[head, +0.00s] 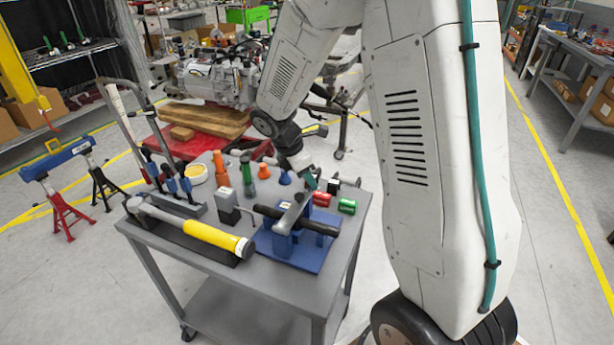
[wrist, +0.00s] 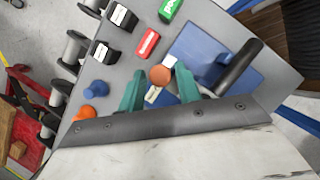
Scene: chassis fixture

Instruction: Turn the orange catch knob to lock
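The orange catch knob (wrist: 160,75) shows in the wrist view as a round cap between my gripper's teal fingertips (wrist: 159,82), with a small gap on each side. My gripper is open and holds nothing. Whether the fingertips are level with the knob or above it, I cannot tell. The blue fixture (wrist: 192,46) lies to the right of the knob in the wrist view. In the head view my gripper (head: 312,178) is above the back of the blue fixture (head: 312,259), which carries a grey lever and a black bar (head: 322,228). I cannot make out the knob there.
The grey cart top (head: 213,215) is crowded. A yellow-handled tool (head: 215,237) lies at its front left. Blue (wrist: 97,88) and orange (wrist: 86,112) cones are left of my fingers.

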